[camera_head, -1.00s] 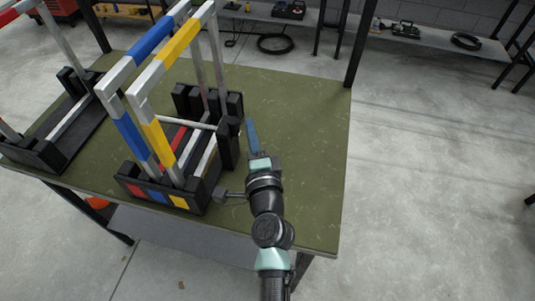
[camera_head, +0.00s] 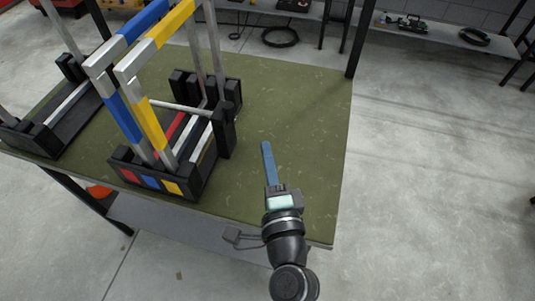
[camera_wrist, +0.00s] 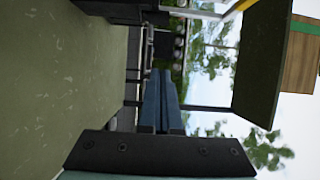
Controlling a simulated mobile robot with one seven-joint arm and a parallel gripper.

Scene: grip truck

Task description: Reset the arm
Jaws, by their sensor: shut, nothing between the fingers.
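My gripper (camera_head: 266,146) is shut and empty, its blue fingers held together over the right part of the green table. It points toward the back of the room and touches nothing that I can see. In the wrist view its fingers (camera_wrist: 160,92) lie side by side in the middle. A black stand (camera_head: 190,190) with red, blue and yellow marks stands to the left of my gripper. A blue bar (camera_head: 122,115) and a yellow bar (camera_head: 152,122) rise from it as tall frames.
The green table (camera_head: 300,110) has free room around my gripper and behind it. A second black stand (camera_head: 50,135) is at the table's left end. A shelf (camera_head: 440,35) with tools and a coiled black cable (camera_head: 280,37) are at the back. The concrete floor on the right is clear.

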